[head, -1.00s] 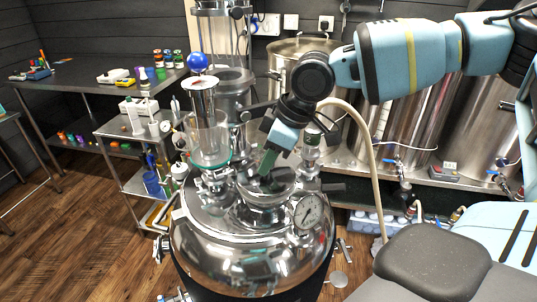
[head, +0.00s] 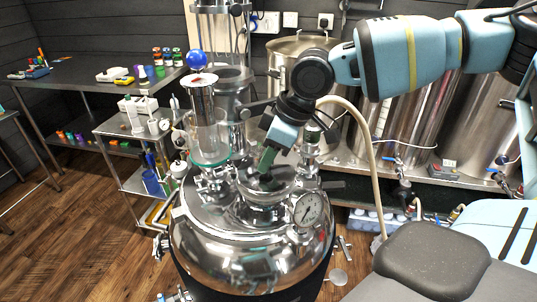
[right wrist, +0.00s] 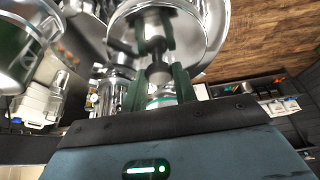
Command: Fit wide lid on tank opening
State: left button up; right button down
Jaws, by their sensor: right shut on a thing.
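The tank (head: 200,228) is a large polished metal vessel in the middle of the head view. My right gripper (head: 266,163) comes down from the upper right and is shut on the lid's dark handle. The shiny round lid (head: 284,180) is at the opening on top of the tank. Whether it sits flush on the rim or just above it I cannot tell, since the gripper and reflections cover the edge. In the right wrist view the lid (right wrist: 205,18) shows beyond my green-fingered right gripper (right wrist: 154,28). My left gripper is not in view.
A pressure gauge (head: 308,209) is at the tank's right front. A pale hose (head: 364,140) and large steel vats (head: 410,120) stand behind on the right.

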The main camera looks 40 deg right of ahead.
aim_at(278, 174)
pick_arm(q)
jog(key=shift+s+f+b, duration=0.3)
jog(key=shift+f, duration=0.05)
pick_arm(e)
jog(key=shift+f, duration=0.55)
jog(key=c, duration=1.4)
grip_release()
jog(key=shift+p+v, duration=1.3)
jog(key=shift+v, duration=1.55)
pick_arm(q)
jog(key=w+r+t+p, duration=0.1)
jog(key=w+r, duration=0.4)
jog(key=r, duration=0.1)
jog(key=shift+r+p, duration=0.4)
pick_arm(e)
jog(key=v, duration=0.5)
jog(key=shift+s+r, duration=0.1)
jog(key=shift+r, duration=0.05)
